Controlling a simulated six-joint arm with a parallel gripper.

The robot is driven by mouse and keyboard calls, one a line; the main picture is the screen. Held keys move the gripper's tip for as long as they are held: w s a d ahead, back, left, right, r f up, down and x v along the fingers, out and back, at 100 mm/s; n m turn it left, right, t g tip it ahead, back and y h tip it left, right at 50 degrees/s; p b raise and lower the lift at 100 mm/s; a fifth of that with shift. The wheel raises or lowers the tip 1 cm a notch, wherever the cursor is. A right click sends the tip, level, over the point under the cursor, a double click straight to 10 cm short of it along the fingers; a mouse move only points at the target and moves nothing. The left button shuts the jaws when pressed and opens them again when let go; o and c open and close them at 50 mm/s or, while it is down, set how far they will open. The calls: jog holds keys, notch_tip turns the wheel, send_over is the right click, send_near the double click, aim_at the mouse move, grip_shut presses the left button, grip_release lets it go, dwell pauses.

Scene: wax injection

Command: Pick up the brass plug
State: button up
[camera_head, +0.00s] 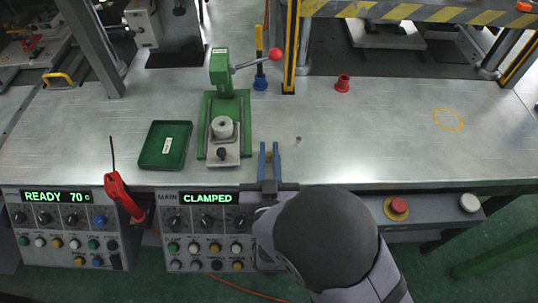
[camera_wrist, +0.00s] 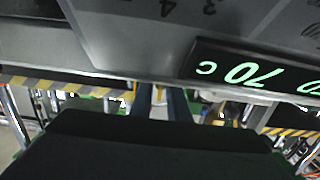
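My gripper (camera_head: 269,149) is at the table's front edge, just right of the green press, its two blue fingers pointing away over the tabletop. The fingers stand a little apart. A tiny tan-brown spot shows between them, and a yellowish patch shows between them in the wrist view; I cannot tell whether this is the brass plug or background, or whether the fingers touch it. In the wrist view my gripper (camera_wrist: 160,92) has dark blue fingers partly hidden by the dark gripper body. A tiny grey-green piece (camera_head: 298,140) lies on the table right of the fingers; its kind is unclear.
A green press (camera_head: 221,75) with a red-knobbed lever holds a pale round piece (camera_head: 222,127). Left is a green tray (camera_head: 164,146). Behind are a blue-based post (camera_head: 260,84) and a red cup (camera_head: 342,83). Control boxes (camera_head: 205,232) line the front. The right tabletop is clear.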

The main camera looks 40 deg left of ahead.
aim_at(269, 153)
grip_shut()
jog(key=shift+r, duration=0.15)
jog(key=shift+r, duration=4.85)
